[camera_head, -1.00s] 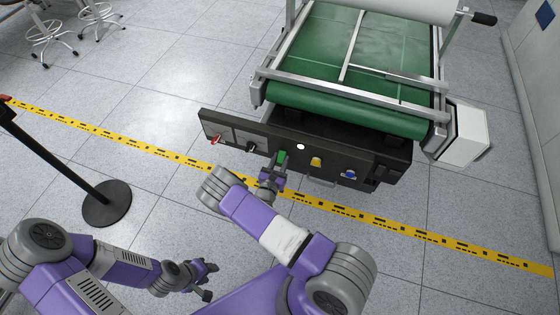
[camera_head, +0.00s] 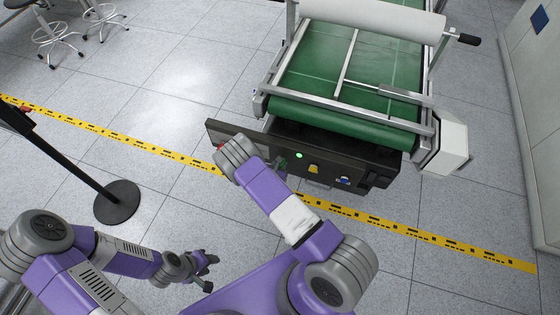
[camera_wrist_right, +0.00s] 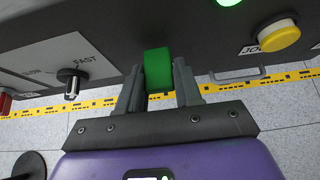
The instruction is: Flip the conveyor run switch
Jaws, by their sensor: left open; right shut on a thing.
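The green switch handle (camera_wrist_right: 158,62) sticks out of the dark control panel (camera_wrist_right: 110,45) on the front of the conveyor. My right gripper (camera_wrist_right: 160,85) is shut on it, one finger at each side. In the head view my right forearm and wrist hide part of the panel, and the switch end of the right gripper (camera_head: 282,163) is only partly seen. A round lamp (camera_head: 299,155) on the panel glows green, and it also shows at the top of the right wrist view (camera_wrist_right: 229,2). My left gripper (camera_head: 207,266) is open and empty above the floor.
A yellow jog button (camera_wrist_right: 279,36) and a blue control (camera_head: 343,180) are right of the switch. A black speed knob (camera_wrist_right: 72,82) is left of it. The conveyor's green belt (camera_head: 325,70) is behind the panel. A black post base (camera_head: 118,204) stands at left.

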